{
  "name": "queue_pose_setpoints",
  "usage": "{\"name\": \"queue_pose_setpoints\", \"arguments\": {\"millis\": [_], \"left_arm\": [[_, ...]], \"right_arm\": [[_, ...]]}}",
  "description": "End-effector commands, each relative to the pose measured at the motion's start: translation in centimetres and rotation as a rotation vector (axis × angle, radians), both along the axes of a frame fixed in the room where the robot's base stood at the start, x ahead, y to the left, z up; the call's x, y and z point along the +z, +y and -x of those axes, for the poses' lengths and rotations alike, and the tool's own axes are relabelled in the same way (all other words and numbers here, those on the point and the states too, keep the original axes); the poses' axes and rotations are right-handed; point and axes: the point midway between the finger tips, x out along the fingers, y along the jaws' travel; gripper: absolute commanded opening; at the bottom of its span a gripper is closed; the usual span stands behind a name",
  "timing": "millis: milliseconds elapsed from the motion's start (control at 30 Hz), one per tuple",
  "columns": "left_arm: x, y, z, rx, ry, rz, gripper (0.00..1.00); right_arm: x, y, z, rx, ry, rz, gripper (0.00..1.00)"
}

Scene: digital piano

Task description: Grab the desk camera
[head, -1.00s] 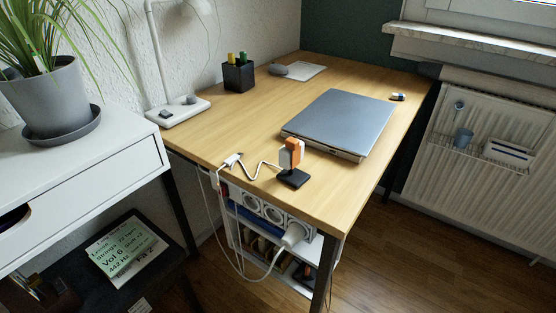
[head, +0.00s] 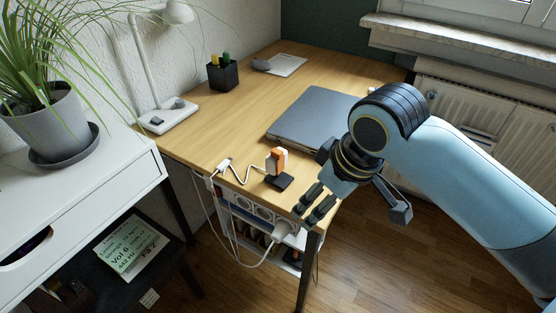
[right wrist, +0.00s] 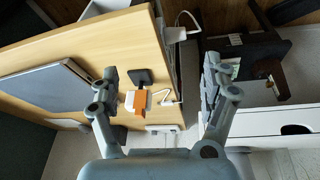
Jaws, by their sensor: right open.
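The desk camera (head: 278,164) is a small orange and white device on a black base, standing upright near the front edge of the wooden desk (head: 190,150). My right gripper (head: 315,201) is open and empty, to the right of the camera and apart from it, near the desk's front corner. In the right wrist view the desk camera (right wrist: 138,102) appears between the two spread fingers, closer to the left one. My left gripper is not in view.
A closed laptop (head: 310,118) lies behind the camera, partly hidden by my right arm. A white cable (head: 240,172) runs left from the camera. A pen holder (head: 222,75) and a lamp (head: 165,117) stand further back. The desk's left middle is clear.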

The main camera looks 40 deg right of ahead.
Motion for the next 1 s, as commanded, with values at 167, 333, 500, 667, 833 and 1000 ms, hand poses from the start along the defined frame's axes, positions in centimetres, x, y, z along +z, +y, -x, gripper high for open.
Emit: {"name": "queue_pose_setpoints", "arguments": {"millis": [167,333,500,667,833,1000], "left_arm": [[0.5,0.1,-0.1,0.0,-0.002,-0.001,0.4],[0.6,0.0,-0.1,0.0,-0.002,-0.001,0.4],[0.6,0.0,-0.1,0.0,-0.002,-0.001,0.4],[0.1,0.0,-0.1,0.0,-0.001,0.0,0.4],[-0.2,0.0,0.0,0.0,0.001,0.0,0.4],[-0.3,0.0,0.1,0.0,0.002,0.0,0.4]], "right_arm": [[2.1,-1.0,-5.6,0.071,-0.025,-0.022,0.81],[3.4,-2.6,-10.6,0.115,-0.043,-0.047,0.81],[4.1,-3.6,-13.7,0.133,-0.056,-0.069,0.81],[1.8,-3.3,-14.7,0.134,-0.055,-0.075,0.81],[-0.4,-3.1,-15.6,0.135,-0.056,-0.073,0.81],[-1.7,-2.9,-15.8,0.136,-0.056,-0.072,0.81]]}}
